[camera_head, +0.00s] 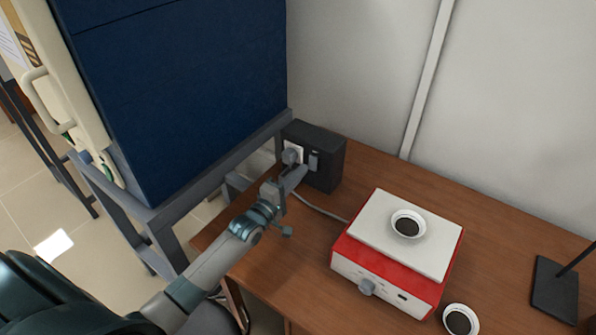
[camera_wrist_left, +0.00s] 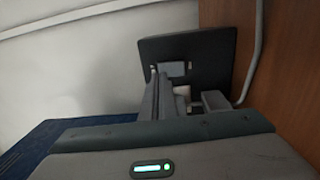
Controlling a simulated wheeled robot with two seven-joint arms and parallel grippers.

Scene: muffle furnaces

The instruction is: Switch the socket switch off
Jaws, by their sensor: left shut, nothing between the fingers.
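The socket (camera_head: 328,150) is a dark box at the back left of the wooden table, against the wall. A grey plug (camera_head: 292,155) sits in its left part, and the socket switch (camera_head: 314,160) is a small light piece to the right of the plug. My left gripper (camera_head: 301,172) is shut and empty, its tips right in front of the socket face near the switch. In the left wrist view the shut fingers (camera_wrist_left: 160,92) point at the dark socket (camera_wrist_left: 205,50), close to the light switch (camera_wrist_left: 173,69). Contact and the switch's position cannot be told.
A red and white hotplate (camera_head: 385,272) with a small dish (camera_head: 408,224) on it stands right of my left arm. Another dish (camera_head: 460,320) and a black stand (camera_head: 555,288) are farther right. A blue furnace (camera_head: 180,90) on a grey frame is at the left. A cable (camera_head: 320,210) crosses the table.

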